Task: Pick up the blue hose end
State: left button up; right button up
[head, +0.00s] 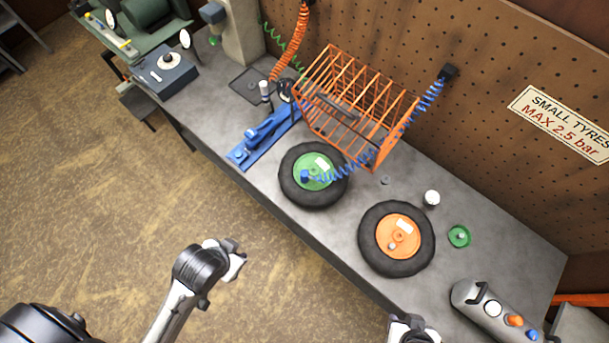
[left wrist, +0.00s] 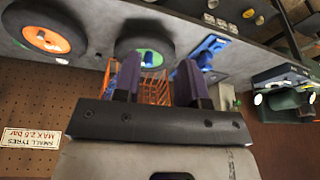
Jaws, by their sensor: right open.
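The blue hose end (head: 305,176) rests at the green hub of the left wheel (head: 297,198) on the bench. Its blue coiled hose (head: 420,103) runs up past the orange cage to a black wall fitting. The green-hubbed wheel also shows in the left wrist view (left wrist: 128,45), with a bit of blue at its hub. My left gripper (head: 234,258) is off the bench's front edge, apart from the hose end; in the left wrist view its fingers (left wrist: 158,82) stand apart with nothing between them. My right gripper (head: 414,326) is open at the bottom edge, partly cut off.
An orange wire cage (head: 350,95) stands behind the left wheel. An orange-hubbed wheel (head: 371,237) lies to its right, near a green cap (head: 459,237) and white cup (head: 431,198). A blue lift tool (head: 262,137) lies left. A grey holder (head: 480,302) sits at the right front.

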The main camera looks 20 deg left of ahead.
pick_arm(q)
jog(key=o, duration=0.5)
jog(key=shift+c, duration=0.2)
